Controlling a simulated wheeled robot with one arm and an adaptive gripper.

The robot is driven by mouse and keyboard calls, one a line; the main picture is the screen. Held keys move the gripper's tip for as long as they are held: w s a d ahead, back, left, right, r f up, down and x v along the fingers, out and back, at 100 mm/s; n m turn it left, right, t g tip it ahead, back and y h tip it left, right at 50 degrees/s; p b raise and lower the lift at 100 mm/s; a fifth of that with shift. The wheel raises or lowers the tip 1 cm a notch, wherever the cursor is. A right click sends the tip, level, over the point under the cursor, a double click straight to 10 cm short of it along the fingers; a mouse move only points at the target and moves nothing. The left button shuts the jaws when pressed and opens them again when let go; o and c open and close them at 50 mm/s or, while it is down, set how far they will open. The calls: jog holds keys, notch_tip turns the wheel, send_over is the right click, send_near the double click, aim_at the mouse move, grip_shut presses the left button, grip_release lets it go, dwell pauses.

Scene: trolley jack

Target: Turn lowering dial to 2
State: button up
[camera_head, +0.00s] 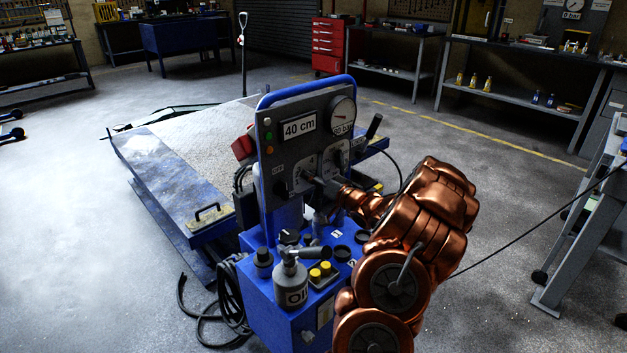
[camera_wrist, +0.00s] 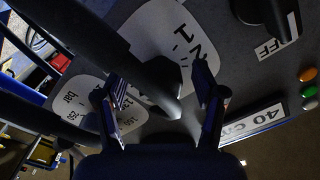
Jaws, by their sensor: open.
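The lowering dial (camera_wrist: 150,72) is a dark knob on a white scale plate with the numbers 1 and 2, seen close in the wrist view. My gripper (camera_wrist: 162,95) is open, with one finger on each side of the dial's dark handle. I cannot tell whether either finger touches it, or which number the dial points to. In the head view my gripper (camera_head: 318,182) is at the lower middle of the grey control panel (camera_head: 277,135) and hides most of the dial. The scale plate (camera_head: 329,158) shows beside it.
A black knob labelled OFF (camera_wrist: 275,18) is close by. The panel carries a 40 cm display (camera_head: 299,127) and a pressure gauge (camera_head: 342,113). An oil can (camera_head: 291,284) stands on the blue cabinet below my arm. A blue lift platform (camera_head: 170,170) lies behind.

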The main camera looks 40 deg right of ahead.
jog(key=shift+c, duration=0.2)
jog(key=c, duration=1)
jog(key=shift+a, duration=0.15)
jog(key=shift+c, duration=0.5)
